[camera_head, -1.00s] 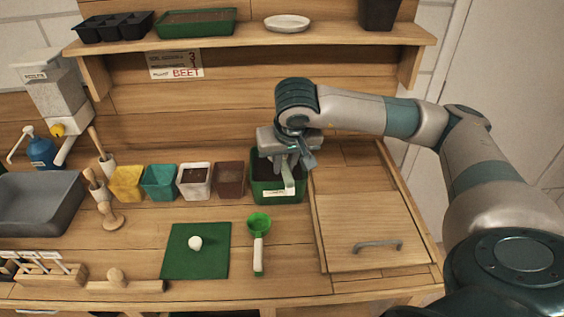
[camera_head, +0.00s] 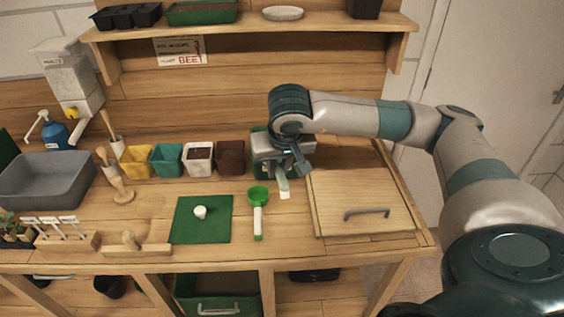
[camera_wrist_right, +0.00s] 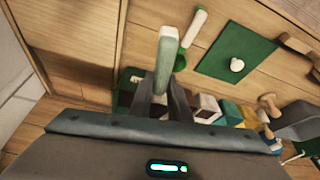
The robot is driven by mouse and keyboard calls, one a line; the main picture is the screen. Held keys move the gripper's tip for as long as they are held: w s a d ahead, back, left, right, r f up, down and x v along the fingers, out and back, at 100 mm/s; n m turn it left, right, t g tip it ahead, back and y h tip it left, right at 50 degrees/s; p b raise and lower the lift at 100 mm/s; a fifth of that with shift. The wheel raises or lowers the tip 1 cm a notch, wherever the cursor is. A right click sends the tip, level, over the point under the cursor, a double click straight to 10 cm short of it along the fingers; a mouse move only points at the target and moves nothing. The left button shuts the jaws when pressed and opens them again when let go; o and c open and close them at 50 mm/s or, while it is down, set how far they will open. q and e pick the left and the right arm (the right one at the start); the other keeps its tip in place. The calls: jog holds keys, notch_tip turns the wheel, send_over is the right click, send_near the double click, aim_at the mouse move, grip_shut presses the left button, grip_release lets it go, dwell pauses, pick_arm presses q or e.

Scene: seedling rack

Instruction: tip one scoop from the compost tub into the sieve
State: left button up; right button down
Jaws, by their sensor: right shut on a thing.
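My right gripper (camera_head: 282,170) is shut on the pale green-and-white handle of a scoop (camera_head: 284,188); the handle also shows in the right wrist view (camera_wrist_right: 167,55). The scoop's bowl is hidden. The green compost tub (camera_head: 260,172) is mostly hidden behind my right gripper, and I cannot tell whether the bowl is inside it. A green round-headed tool with a white handle, seemingly the sieve (camera_head: 258,194), lies on the bench left of and in front of my right gripper. My left gripper is not in view.
Several small pots stand left of the tub, including a brown one (camera_head: 230,157) and a white one (camera_head: 198,158). A green mat (camera_head: 186,232) with a small white object (camera_head: 200,212) lies left of the sieve. A wooden lid (camera_head: 365,200) with a handle is to the right.

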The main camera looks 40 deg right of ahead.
jog(key=a+f+n, duration=0.1)
jog(key=a+f, duration=0.3)
jog(key=s+a+f+n+y, duration=0.1)
jog(key=a+f, duration=0.3)
jog(key=s+a+f+n, duration=0.1)
jog(key=a+f+n, duration=0.1)
jog(key=a+f, duration=0.2)
jog(key=shift+s+a+f+y, duration=0.1)
jog(key=shift+a+f+y, duration=0.2)
jog(key=shift+a, duration=0.3)
jog(key=shift+d+f+b, duration=0.1)
jog(key=shift+f+b, duration=0.2)
jog(key=shift+b, duration=0.1)
